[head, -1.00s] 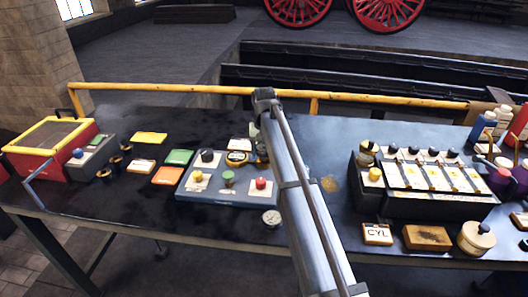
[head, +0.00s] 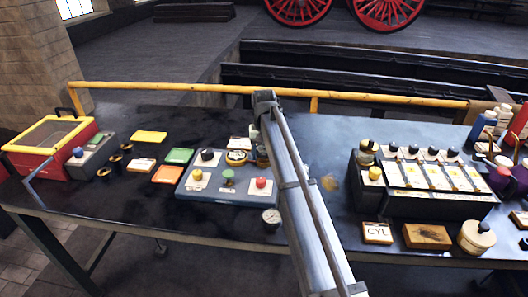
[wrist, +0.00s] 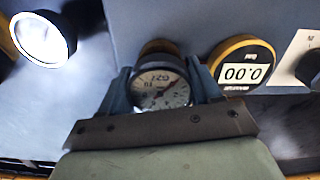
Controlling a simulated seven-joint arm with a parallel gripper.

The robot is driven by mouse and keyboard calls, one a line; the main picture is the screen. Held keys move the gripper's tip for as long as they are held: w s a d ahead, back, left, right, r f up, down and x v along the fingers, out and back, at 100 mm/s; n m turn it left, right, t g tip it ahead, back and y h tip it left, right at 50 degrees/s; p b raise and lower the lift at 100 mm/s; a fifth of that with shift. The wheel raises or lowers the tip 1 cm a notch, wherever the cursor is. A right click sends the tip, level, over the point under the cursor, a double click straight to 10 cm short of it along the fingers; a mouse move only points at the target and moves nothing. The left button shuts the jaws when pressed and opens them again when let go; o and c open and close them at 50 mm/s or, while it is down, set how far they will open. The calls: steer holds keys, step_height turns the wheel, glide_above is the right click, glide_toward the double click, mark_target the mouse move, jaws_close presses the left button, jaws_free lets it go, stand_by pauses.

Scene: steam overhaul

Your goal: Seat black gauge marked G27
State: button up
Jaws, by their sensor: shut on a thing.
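My gripper (wrist: 160,95) is shut on a round gauge (wrist: 162,90) with a pale dial and a dark rim, held between its two fingers in the wrist view. The dial's lettering appears upside down and I cannot read it surely. A brass round part (wrist: 158,47) shows just beyond the gauge, at the blue-grey panel's face; I cannot tell whether the two touch. In the head view my arm mostly hides the gripper, at the right end of the blue panel (head: 215,199).
A yellow-rimmed digital gauge (wrist: 240,65) sits close beside the held one; it also shows in the head view (head: 236,157). A bright round face (wrist: 42,38) is on the other side. Another dial gauge (head: 271,217) lies at the panel's front. The valve rack (head: 425,204) stands right.

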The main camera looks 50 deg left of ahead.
steer(key=shift+f, duration=0.55)
stand_by(0.4)
steer(key=o, duration=1.3)
steer(key=shift+c, duration=0.2)
steer(key=shift+o, duration=0.7)
steer(key=shift+r, duration=0.2)
steer(key=shift+r, duration=3.15)
